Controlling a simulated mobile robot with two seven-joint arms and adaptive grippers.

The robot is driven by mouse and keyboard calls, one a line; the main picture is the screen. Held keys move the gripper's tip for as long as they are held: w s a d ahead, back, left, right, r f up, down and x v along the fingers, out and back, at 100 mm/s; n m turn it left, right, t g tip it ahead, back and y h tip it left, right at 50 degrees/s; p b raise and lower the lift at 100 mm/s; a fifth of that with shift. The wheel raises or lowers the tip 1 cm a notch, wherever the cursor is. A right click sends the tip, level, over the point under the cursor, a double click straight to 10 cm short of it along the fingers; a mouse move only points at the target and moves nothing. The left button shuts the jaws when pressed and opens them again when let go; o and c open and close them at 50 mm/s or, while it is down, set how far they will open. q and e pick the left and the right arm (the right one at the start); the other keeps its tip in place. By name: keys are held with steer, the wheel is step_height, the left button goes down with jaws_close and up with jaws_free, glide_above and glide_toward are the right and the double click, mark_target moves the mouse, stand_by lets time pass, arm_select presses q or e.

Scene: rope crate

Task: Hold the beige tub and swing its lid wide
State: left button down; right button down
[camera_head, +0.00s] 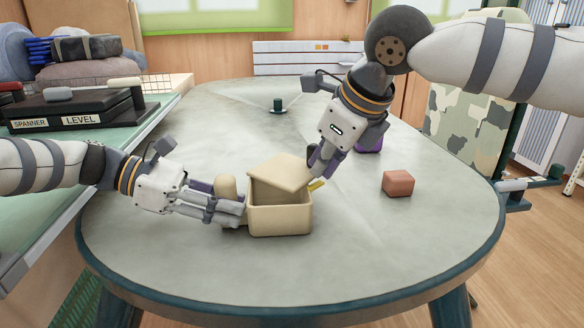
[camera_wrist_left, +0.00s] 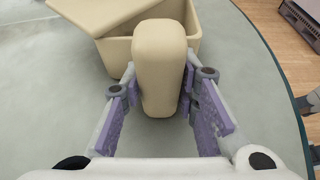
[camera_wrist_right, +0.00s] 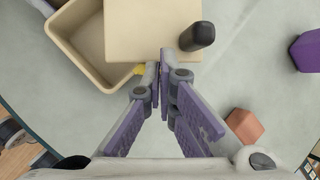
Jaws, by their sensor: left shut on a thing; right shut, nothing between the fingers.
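The beige tub (camera_head: 281,221) stands on the table, its handle block (camera_head: 226,187) on its left side. My left gripper (camera_head: 236,207) is shut on this handle, which sits between the fingers in the left wrist view (camera_wrist_left: 158,65). The beige lid (camera_head: 283,171) lies askew over the tub. In the right wrist view the lid (camera_wrist_right: 150,28) leaves part of the tub's interior (camera_wrist_right: 80,38) open. My right gripper (camera_head: 316,177) is shut and empty at the lid's right edge. A small yellow piece (camera_head: 317,185) shows beside its fingertips. Whether the fingers touch the lid I cannot tell.
A reddish block (camera_head: 397,183) lies right of the tub. A purple object (camera_head: 369,143) is partly hidden behind my right gripper. A dark post (camera_head: 278,105) stands farther back. A dark cylinder (camera_wrist_right: 197,36) shows near the lid. The table's front is clear.

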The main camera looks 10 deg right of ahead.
mark_target(313, 146)
arm_select(q)
steer(key=shift+f, duration=0.1)
arm_select(e)
steer(key=shift+w, duration=0.1)
stand_by(0.4)
steer(key=shift+w, duration=3.5)
steer(key=shift+s+a, duration=0.1)
steer(key=shift+s, duration=0.05)
steer(key=shift+r, duration=1.75)
steer(key=shift+s+r, duration=0.25)
steer(key=shift+r, duration=0.65)
steer(key=shift+s+r, duration=0.25)
steer(key=shift+r, duration=0.65)
